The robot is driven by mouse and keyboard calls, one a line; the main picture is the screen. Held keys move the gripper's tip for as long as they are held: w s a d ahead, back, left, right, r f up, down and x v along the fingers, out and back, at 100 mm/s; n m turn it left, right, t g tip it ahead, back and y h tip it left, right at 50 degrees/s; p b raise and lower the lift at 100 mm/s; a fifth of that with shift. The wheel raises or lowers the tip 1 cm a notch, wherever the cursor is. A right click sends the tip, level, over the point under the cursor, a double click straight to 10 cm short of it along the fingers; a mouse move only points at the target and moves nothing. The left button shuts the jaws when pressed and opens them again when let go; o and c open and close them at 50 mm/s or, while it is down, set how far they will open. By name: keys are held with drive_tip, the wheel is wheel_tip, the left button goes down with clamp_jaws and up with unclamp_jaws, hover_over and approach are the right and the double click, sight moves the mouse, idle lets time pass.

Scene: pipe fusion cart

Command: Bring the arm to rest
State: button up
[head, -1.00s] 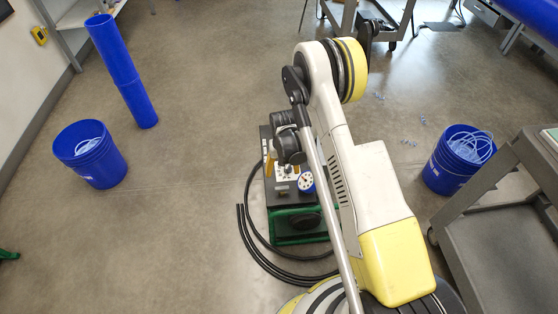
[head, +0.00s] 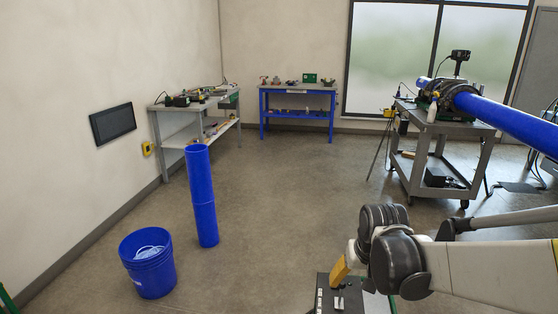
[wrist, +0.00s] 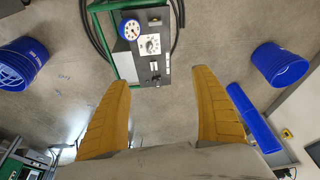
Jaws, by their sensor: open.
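My arm reaches in from the right edge of the head view, low in the picture, with its dark wrist joints toward the middle. My gripper (wrist: 178,87) shows in the wrist view as two yellow fingers spread wide, with nothing between them. In the head view one yellow finger of it shows (head: 340,270), pointing down over the black-topped unit (head: 342,300). In the wrist view that unit, with its gauge and dial panel (wrist: 148,42), lies beyond the fingertips, apart from them. The rest of the unit is cut off in the head view.
A blue bucket (head: 148,270) and an upright blue pipe (head: 202,200) stand at left. A grey cart (head: 440,150) bearing a long blue pipe (head: 515,125) stands at right. Benches line the back. The middle floor is clear.

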drive_tip(key=s+r+t, duration=0.1)
drive_tip(key=s+r, duration=0.3)
drive_tip(key=s, duration=0.5)
drive_tip(key=s+r+t, duration=0.2)
drive_tip(key=s+r, duration=0.2)
drive_tip(key=s, duration=0.4)
drive_tip(key=shift+s+n+t, duration=0.3)
drive_tip(key=shift+s, duration=0.05)
idle(0.7)
